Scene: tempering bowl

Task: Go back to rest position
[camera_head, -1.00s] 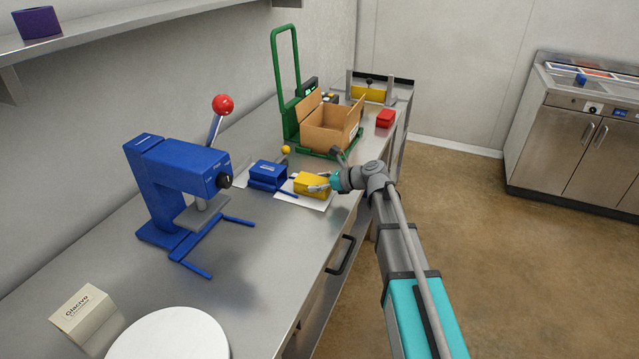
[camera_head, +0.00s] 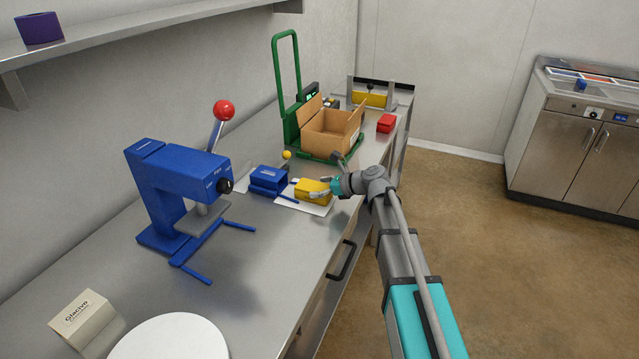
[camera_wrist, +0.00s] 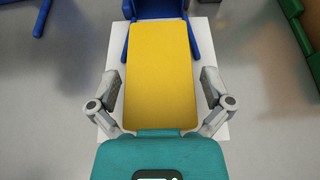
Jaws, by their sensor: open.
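My gripper (camera_head: 322,191) is low over the steel counter at the yellow block (camera_head: 311,190). In the wrist view my gripper's fingers (camera_wrist: 161,98) are spread on both sides of the yellow block (camera_wrist: 160,72), with a visible gap on each side. The block lies on a white sheet (camera_head: 318,209), its far end at a blue holder (camera_head: 268,178). The wrist view also shows part of the blue holder (camera_wrist: 150,8) behind the block.
A blue lever press (camera_head: 180,190) with a red knob stands left. An open cardboard box (camera_head: 330,132) sits on a green-framed scale (camera_head: 286,90) behind the gripper, near a red block (camera_head: 386,123). A white disc (camera_head: 172,340) lies at the front. The floor at right is clear.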

